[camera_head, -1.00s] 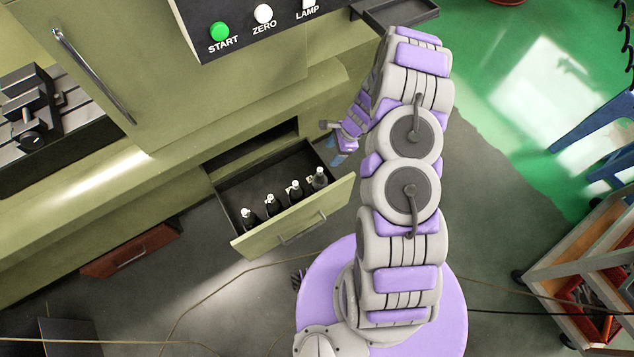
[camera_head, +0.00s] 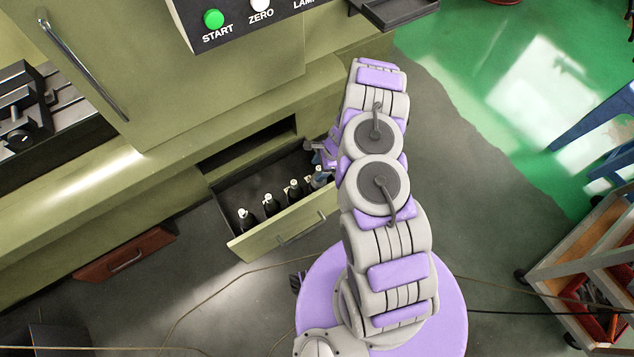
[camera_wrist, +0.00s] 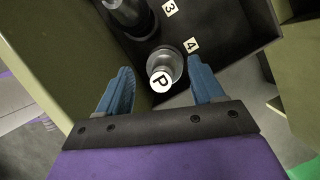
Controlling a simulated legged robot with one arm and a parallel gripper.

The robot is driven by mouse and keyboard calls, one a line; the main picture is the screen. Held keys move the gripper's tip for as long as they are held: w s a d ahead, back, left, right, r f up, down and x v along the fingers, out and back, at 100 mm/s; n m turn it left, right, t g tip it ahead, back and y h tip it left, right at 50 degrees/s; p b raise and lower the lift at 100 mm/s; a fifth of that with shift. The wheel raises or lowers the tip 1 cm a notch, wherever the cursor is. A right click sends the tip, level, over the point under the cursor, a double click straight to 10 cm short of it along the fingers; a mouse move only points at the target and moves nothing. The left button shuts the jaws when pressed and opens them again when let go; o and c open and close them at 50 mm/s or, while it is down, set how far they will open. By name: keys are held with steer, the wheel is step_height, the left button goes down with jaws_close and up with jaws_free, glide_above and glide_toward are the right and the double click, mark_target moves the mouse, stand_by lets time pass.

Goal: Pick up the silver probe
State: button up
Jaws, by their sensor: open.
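The silver probe (camera_wrist: 163,66) stands in the open drawer beside the label 4, with a white cap marked P facing the wrist camera. In the head view the probe (camera_head: 318,180) is at the right end of the drawer row, partly covered by my gripper. My gripper (camera_wrist: 161,80) is open, with one blue finger on each side of the probe's cap in the wrist view. Its fingers look apart from the probe, and I cannot tell the height gap. In the head view my gripper (camera_head: 320,163) is over the drawer's right end.
Several dark holders with white tops (camera_head: 269,205) stand left of the probe, one beside label 3 (camera_wrist: 169,8). The drawer (camera_head: 255,243) has a green front wall close by. A green cabinet (camera_head: 200,90) with a handle rises behind.

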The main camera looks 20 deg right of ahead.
mark_target(317, 173)
step_height(317, 173, down, 5)
steer(key=shift+r+b, duration=0.2)
steer(key=shift+b, duration=0.55)
steer(key=shift+w+a+f, duration=0.1)
steer(key=shift+a, duration=0.5)
steer(key=shift+c, duration=0.8)
steer(key=shift+d, duration=0.4)
steer(key=c, duration=0.6)
steer(key=shift+a, duration=0.25)
jaws_close()
steer(key=shift+d, duration=0.1)
